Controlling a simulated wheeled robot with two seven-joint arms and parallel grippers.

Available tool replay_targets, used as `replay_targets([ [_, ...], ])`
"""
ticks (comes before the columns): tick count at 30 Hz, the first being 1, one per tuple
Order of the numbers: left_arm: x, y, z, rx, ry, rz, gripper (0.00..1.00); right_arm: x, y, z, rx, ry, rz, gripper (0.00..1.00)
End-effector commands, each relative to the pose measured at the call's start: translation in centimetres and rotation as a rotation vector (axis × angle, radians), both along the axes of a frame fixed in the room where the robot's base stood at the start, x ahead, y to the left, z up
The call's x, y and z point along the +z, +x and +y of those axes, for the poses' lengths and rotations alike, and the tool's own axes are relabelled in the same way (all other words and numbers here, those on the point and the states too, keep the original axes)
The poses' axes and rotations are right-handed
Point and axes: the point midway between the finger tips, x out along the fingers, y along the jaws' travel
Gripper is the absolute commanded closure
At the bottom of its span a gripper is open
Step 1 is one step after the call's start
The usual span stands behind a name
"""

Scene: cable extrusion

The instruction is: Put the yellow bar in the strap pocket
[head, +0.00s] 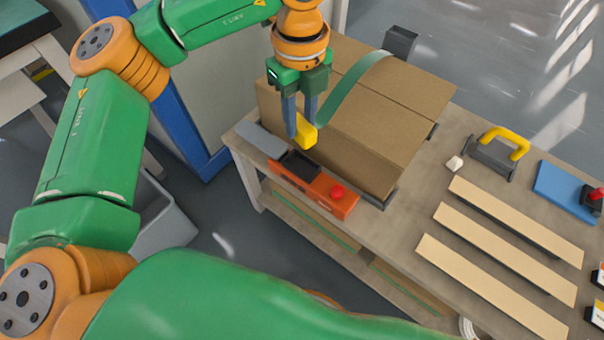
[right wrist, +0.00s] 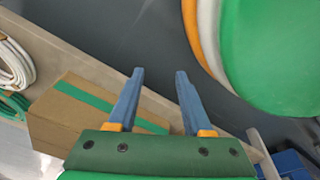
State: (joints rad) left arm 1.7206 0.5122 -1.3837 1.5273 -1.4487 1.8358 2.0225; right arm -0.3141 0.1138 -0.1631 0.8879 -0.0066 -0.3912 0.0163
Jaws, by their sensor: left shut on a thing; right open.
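The yellow bar (head: 307,135) is a short block between the blue fingertips of my left gripper (head: 299,124), which is shut on it. It is held above the near-left edge of the cardboard box (head: 378,120). A green strap (head: 345,88) arches over the box top, its lower end close to the bar; whether they touch is unclear. Below stands an orange device (head: 323,190) with a dark recess and a red button. I cannot tell which opening is the strap pocket. My right gripper (right wrist: 161,74) is open and empty in the right wrist view, above a strapped box (right wrist: 75,118).
The workbench (head: 398,215) carries several pale slats (head: 505,255), a yellow-handled tool (head: 510,143) and a blue plate with a red-knobbed part (head: 560,187) at the right. A grey plate (head: 262,138) lies left of the orange device. My left arm crosses the left side.

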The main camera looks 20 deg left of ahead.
Motion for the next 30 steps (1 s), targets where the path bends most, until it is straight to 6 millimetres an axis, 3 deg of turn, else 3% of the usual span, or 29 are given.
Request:
replay_targets([
  [3, -1.0, 0.3, -0.2, 0.179, 0.000, 0.000, 1.00, -0.9, 0.3, -0.1, -0.001, -0.001, -0.005, 0.50],
  [6, -2.7, 0.3, -0.2, 0.241, 0.002, 0.002, 1.00, -1.2, 0.7, 0.2, -0.002, 0.002, -0.007, 0.50],
  [10, -5.9, 0.3, -0.2, 0.249, 0.002, 0.002, 1.00, -1.3, 1.3, 0.8, -0.001, 0.009, -0.008, 0.50],
  [19, -10.7, 0.3, -0.1, 0.247, 0.001, 0.001, 1.00, -1.3, 2.2, 1.6, -0.001, 0.020, -0.009, 0.50],
  [30, -11.4, 0.3, -0.2, 0.245, 0.000, 0.000, 1.00, -1.3, 2.6, 1.8, -0.001, 0.024, -0.009, 0.50],
])
